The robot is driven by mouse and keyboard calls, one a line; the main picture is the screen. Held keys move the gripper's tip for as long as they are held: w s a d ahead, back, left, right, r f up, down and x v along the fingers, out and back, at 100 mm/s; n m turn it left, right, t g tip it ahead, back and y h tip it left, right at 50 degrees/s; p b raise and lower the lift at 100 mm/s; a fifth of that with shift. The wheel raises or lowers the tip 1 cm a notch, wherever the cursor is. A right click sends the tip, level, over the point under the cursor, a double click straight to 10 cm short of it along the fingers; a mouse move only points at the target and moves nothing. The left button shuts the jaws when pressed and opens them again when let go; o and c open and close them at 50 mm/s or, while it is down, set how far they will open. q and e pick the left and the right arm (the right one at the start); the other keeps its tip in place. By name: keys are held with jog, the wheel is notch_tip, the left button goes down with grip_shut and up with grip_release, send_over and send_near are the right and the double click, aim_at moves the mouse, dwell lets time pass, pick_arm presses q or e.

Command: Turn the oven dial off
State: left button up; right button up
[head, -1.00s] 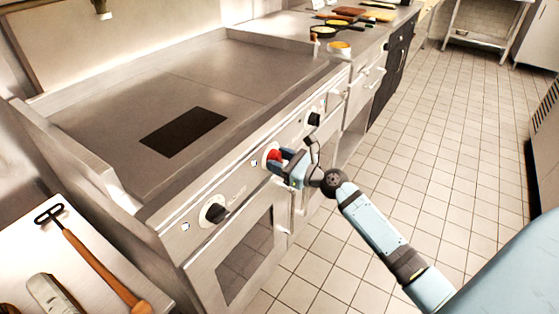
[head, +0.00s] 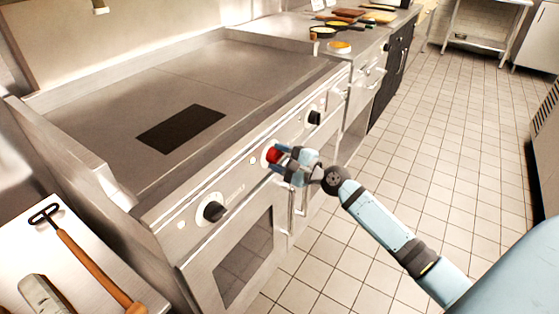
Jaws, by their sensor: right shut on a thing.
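The oven dial (head: 272,155) is a red knob on a white round plate on the slanted front panel of the steel range (head: 160,222). My right gripper (head: 280,159) reaches in from the right with its fingers around the red dial and is shut on it. The fingers hide part of the dial, and its exact pointing angle is hard to tell. Two black knobs flank it: one (head: 213,211) to the lower left and one (head: 314,118) to the upper right. My left gripper is not in view.
The range's flat griddle top (head: 100,125) is bare except for a dark rectangle. An oven door with a glass window (head: 245,258) lies below the panel. A side table at lower left holds a wooden-handled tool (head: 90,262). The tiled floor at right is open.

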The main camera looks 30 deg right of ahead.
jog(key=shift+n, duration=1)
jog(key=n+b, duration=0.1)
jog(key=n, duration=0.3)
jog(key=shift+n+b, duration=0.3)
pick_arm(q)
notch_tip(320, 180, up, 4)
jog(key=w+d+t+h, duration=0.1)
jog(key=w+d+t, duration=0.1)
pick_arm(e)
jog(key=n, duration=0.4)
jog(key=shift+r+n, duration=0.15)
jog(key=shift+n, duration=0.55)
jog(key=shift+r+n+p, duration=0.1)
jog(key=shift+n+p, duration=0.55)
jog(key=shift+n, duration=0.25)
jog(key=n+p, duration=0.2)
jog(key=n, duration=0.1)
jog(key=shift+n, duration=0.4)
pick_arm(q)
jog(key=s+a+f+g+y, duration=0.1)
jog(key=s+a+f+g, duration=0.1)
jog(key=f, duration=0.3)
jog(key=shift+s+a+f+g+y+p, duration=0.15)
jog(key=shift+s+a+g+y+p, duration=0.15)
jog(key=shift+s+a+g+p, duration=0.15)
pick_arm(e)
jog(key=shift+n, duration=0.3)
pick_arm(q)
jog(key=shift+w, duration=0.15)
